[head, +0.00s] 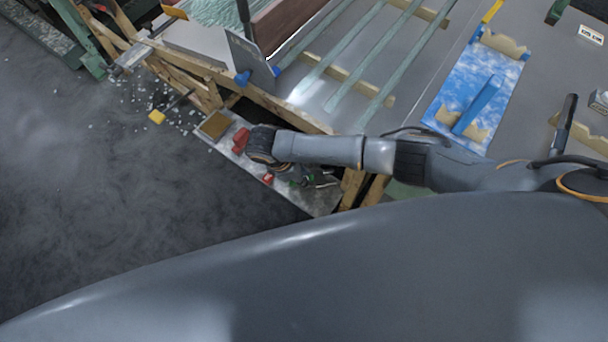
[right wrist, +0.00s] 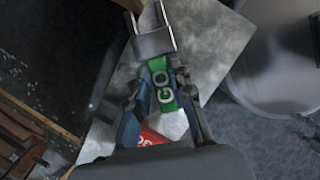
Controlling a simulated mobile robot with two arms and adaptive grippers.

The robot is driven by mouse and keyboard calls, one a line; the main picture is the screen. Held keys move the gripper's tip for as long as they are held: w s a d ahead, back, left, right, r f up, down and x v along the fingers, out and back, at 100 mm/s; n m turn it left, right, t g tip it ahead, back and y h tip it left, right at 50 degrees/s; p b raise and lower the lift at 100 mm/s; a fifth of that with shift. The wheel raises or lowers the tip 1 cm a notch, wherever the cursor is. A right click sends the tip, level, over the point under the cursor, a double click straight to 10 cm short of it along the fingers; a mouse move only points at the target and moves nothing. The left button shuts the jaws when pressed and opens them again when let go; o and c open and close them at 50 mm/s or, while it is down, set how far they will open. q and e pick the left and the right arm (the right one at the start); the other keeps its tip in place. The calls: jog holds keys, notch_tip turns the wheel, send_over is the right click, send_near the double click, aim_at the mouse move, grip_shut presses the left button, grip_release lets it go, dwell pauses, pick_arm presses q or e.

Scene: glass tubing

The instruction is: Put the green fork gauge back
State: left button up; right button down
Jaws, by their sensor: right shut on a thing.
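The green fork gauge (right wrist: 163,88) is in the right wrist view, with a green grip marked "GO" and a two-pronged steel fork at the top. My right gripper (right wrist: 157,90) is shut on its green part. In the head view my right gripper (head: 292,175) is over the low grey shelf (head: 325,203), with a bit of green (head: 304,181) showing beside it. A red piece (right wrist: 152,137) with white lettering shows between the fingers. I cannot tell whether it is part of the gauge or apart from it. My left gripper is not in view.
A red object (head: 240,140) and a tan block (head: 215,125) lie on the low shelf's left part. The wooden-framed bench with glass tubes (head: 345,55) stands beyond it. White shards and a yellow-ended tool (head: 157,117) are at the left.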

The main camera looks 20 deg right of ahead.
jog(key=c, duration=1.2)
grip_release()
jog(key=shift+o, duration=0.2)
jog(key=p+v, duration=0.1)
jog(key=v, duration=1.1)
